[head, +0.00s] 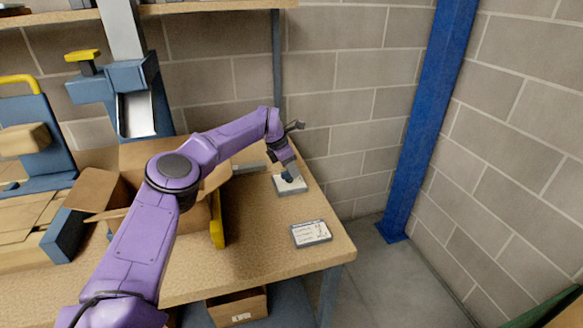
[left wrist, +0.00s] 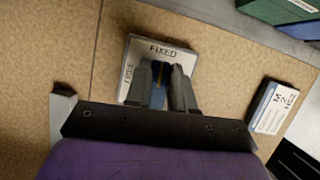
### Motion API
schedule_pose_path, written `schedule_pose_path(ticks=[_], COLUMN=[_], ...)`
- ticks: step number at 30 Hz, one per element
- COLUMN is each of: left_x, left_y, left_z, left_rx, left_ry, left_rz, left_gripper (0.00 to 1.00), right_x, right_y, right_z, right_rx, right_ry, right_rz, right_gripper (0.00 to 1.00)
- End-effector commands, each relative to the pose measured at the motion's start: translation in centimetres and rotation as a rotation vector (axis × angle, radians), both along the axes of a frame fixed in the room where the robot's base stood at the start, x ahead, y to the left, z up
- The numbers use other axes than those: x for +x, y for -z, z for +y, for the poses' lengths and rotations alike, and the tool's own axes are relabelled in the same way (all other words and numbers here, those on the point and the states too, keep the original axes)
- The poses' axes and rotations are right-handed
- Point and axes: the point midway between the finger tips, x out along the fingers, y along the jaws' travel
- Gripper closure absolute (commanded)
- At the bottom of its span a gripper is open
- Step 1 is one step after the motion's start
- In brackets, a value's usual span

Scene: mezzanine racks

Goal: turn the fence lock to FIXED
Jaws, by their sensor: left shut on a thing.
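The fence lock is a small pale plate (head: 291,186) on the right part of the wooden bench, with a dark blue knob on it. In the left wrist view its plate (left wrist: 133,66) reads FIXED along the top edge and FREE along the left edge. My left gripper (left wrist: 161,84) is over the plate with its fingers shut on the blue knob (left wrist: 158,97). In the head view the gripper (head: 289,175) points down at the plate. The fingers hide most of the knob, so I cannot tell which label it points to. My right gripper is not in view.
A label card (head: 311,234) lies near the bench's front right corner. An open cardboard box (head: 150,155) stands behind my left arm. A blue machine (head: 125,85) rises at the back left. A blue post (head: 420,110) stands right of the bench.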

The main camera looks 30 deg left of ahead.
Motion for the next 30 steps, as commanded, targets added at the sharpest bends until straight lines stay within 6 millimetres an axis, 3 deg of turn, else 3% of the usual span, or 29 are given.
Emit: schedule_pose_path(ticks=[23, 24, 26, 30], left_x=[-0.19, -0.19, -0.19, -0.14], left_y=[0.33, 0.33, 0.33, 0.22], left_z=[0.0, 0.0, 0.0, -0.01], left_rx=[0.003, 0.003, 0.003, 0.003], left_ry=[0.109, 0.109, 0.109, 0.108], left_rz=[0.007, 0.007, 0.007, 0.005], left_gripper=[1.0, 0.73, 0.54, 0.51], right_x=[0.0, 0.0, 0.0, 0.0], right_y=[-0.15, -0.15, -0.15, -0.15], right_z=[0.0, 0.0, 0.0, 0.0], right_rx=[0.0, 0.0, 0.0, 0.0], right_ry=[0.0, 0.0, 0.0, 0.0], right_rz=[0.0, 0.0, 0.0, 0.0], right_gripper=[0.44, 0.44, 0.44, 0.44])
